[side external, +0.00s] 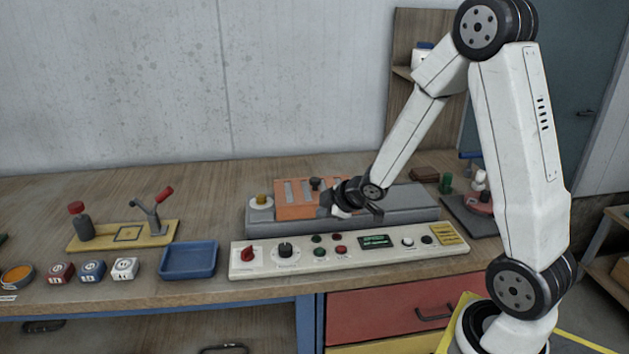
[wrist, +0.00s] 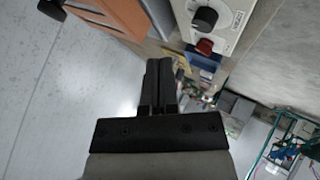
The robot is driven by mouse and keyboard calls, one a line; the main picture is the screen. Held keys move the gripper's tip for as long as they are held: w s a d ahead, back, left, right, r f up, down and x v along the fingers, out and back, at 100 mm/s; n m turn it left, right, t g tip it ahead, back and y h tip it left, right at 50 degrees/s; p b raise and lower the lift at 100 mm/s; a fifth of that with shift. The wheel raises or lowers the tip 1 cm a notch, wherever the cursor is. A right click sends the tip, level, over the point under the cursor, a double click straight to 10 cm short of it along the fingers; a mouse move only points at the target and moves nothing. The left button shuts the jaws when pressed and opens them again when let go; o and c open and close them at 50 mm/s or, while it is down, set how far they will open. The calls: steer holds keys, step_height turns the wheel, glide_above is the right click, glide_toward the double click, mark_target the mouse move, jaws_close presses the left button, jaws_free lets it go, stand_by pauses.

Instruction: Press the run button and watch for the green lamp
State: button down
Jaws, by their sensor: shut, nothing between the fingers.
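The cream control panel (side external: 262,265) runs along the bench front. It carries a red rotary switch (side external: 247,253), a black knob (side external: 285,251), two small dark green round parts (side external: 318,240) and two reddish ones (side external: 341,250), beside a lit green-text display (side external: 375,242). I cannot tell which are buttons and which are lamps; none glows clearly. My gripper (side external: 334,207) is shut and empty, above and behind the panel, near the orange block (side external: 292,212). In the wrist view my closed fingers (wrist: 159,72) point past the panel (wrist: 232,12), whose black knob (wrist: 204,19) and red switch (wrist: 205,47) show.
The grey machine bed (side external: 265,229) lies directly behind the panel. A blue tray (side external: 188,260), several labelled cubes (side external: 92,271) and a yellow board (side external: 120,237) with a red-handled fixture stand to the left. A dark base (side external: 470,215) with parts sits at the right.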

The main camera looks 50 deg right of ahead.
mark_target(323, 251)
steer(key=shift+f, duration=4.15)
steer(key=shift+f, duration=0.9)
steer(key=shift+r, duration=0.9)
steer(key=shift+r, duration=2.5)
steer(key=shift+s+a, duration=0.1)
